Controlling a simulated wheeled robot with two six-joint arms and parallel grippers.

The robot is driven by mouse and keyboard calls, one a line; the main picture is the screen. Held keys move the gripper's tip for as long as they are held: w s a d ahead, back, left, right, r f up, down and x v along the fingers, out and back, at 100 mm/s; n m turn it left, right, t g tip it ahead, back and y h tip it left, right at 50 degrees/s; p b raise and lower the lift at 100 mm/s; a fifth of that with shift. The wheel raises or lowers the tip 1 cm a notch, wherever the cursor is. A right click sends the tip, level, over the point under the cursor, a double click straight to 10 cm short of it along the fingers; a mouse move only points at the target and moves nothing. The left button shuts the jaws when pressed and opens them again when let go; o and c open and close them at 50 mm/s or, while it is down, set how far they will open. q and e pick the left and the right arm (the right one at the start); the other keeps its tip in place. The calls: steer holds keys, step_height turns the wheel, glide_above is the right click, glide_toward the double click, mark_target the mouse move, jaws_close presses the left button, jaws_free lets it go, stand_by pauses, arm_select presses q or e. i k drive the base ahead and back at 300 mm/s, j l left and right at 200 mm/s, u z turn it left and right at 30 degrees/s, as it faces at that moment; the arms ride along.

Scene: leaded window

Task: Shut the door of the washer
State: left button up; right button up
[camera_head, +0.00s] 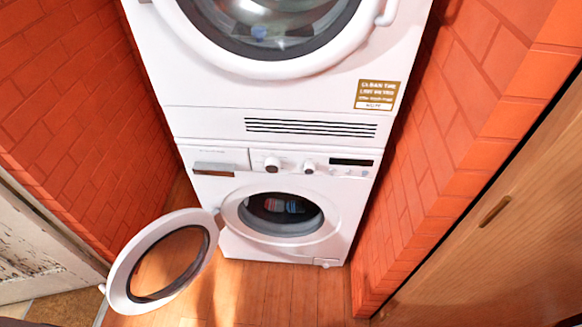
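The white washer (346,200) stands at the lower middle of the head view, under a larger white machine. Its round door (202,226) has a white ring and a dark clear pane. The door is swung wide open to the left on its hinge, and a small handle shows at its far left edge. The round opening (283,216) of the washer is uncovered, and some red, white and blue items show inside. Neither of my grippers is in view.
A stacked machine (212,122) with a closed round door sits on top. Orange brick walls (65,105) flank both sides closely. A wooden door (490,230) is at right, a worn pale panel (35,240) at left. The wooden floor (270,290) in front is clear.

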mark_target(118, 290)
steer(key=k+j, duration=0.1)
steer(key=j, duration=0.3)
steer(key=k+j+u, duration=0.1)
steer(key=j, duration=0.7)
steer(key=k+u, duration=0.05)
